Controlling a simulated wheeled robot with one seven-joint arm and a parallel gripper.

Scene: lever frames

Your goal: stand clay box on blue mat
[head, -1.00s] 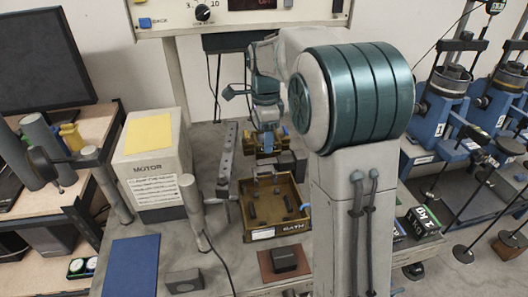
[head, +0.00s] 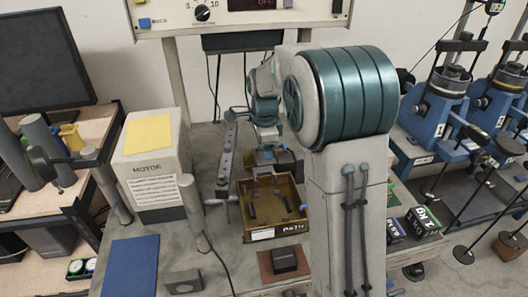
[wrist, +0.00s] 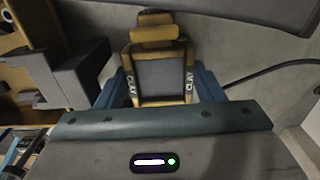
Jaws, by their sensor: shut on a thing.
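The clay box (wrist: 149,100), a tan case with a dark grey panel and CLAY lettering on both side edges, fills the middle of the wrist view. The blue fingers of my gripper (wrist: 160,84) press on its two sides, so the gripper is shut on it. In the head view my gripper (head: 265,168) is over the back end of the brown tray, and the clay box cannot be made out clearly there. The blue mat (head: 131,266) lies flat and bare on the bench at the front left, well away from the gripper.
The brown tray (head: 296,229) holds several small dark pieces. A motor box (head: 150,170) stands behind the mat. A grey post (head: 192,205) with a cable and a dark block (head: 184,282) stand right of the mat. A dark block (head: 284,260) sits on a brown mat (head: 266,268).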

